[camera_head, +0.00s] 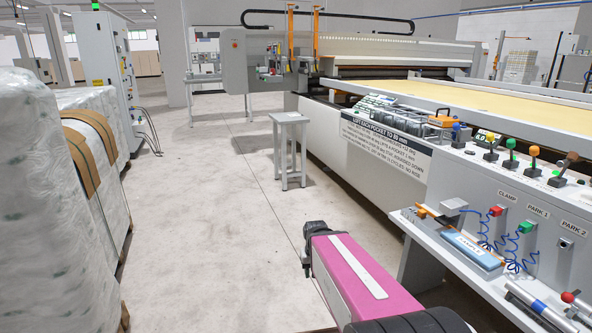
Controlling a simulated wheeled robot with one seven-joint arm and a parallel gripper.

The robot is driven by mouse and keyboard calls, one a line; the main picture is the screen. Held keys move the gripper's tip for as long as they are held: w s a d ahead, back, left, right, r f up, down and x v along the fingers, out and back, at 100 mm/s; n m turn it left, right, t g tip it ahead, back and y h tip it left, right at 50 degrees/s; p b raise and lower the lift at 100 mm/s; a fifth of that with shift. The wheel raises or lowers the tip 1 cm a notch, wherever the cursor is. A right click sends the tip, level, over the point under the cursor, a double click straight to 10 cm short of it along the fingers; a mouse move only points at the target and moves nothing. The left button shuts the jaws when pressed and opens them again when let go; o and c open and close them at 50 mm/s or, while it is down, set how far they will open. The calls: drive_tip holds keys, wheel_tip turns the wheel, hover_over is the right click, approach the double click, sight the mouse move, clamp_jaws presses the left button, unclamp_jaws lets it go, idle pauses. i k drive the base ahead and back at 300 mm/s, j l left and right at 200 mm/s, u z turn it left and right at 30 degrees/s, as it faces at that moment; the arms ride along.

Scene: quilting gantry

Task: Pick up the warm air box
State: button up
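I cannot tell for sure which thing is the warm air box. An orange-and-dark item (442,120) sits further back on the machine's top. My pink arm link with a white stripe (358,276) reaches up from the bottom, left of the shelf, and ends in a black part. I do not see gripper fingers.
A grey stool (290,118) stands on the floor beside the long machine (395,165). Wrapped pallets (40,190) line the left. Coiled blue hoses (489,232) hang from the panel onto the shelf. Lever knobs (510,145) stick up above it. The floor in the middle is clear.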

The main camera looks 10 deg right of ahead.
sight(442, 121)
drive_tip(key=i+j+z, duration=0.2)
drive_tip(key=i+z, duration=0.2)
drive_tip(key=i+j+z, duration=1.2)
drive_tip(key=j, duration=0.2)
drive_tip(key=k, duration=0.1)
